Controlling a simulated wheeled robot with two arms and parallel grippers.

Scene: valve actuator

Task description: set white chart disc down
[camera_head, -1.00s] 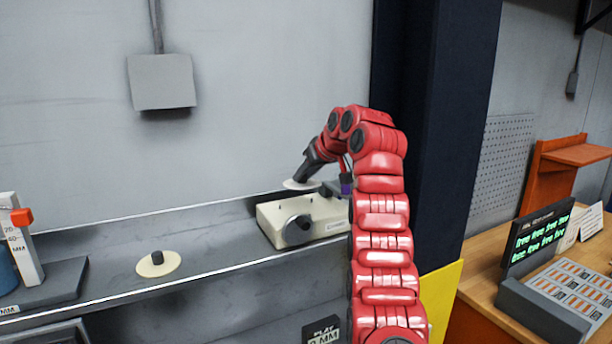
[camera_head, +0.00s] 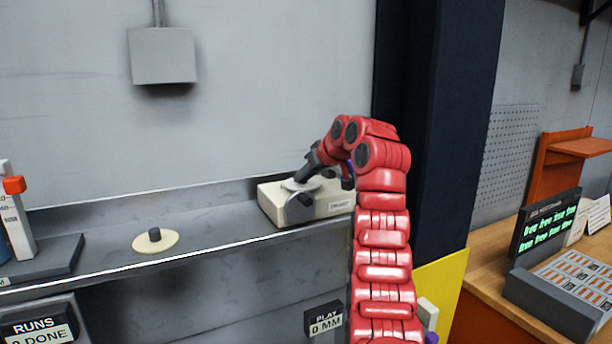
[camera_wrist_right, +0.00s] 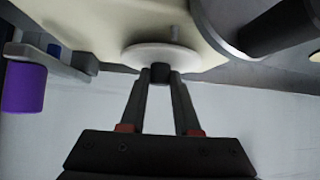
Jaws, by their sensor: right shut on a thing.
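The white chart disc (camera_head: 300,185) is at the top of the cream recorder box (camera_head: 335,196) in the head view. It also shows as a pale round plate in the right wrist view (camera_wrist_right: 150,55). My right gripper (camera_head: 303,178) is shut on the disc's dark knob (camera_wrist_right: 159,73), between the two fingertips. The disc lies close over the box's top face; whether it touches cannot be told. A thin pin (camera_wrist_right: 174,33) stands at the disc in the wrist view. My left gripper is not in view.
The box carries a large dark knob (camera_head: 299,208) on its front. A cream disc with a dark knob (camera_head: 155,240) lies on the grey shelf (camera_head: 215,222) to the left. A purple-tipped arm (camera_wrist_right: 25,88) shows in the wrist view. Shelf space between disc and box is clear.

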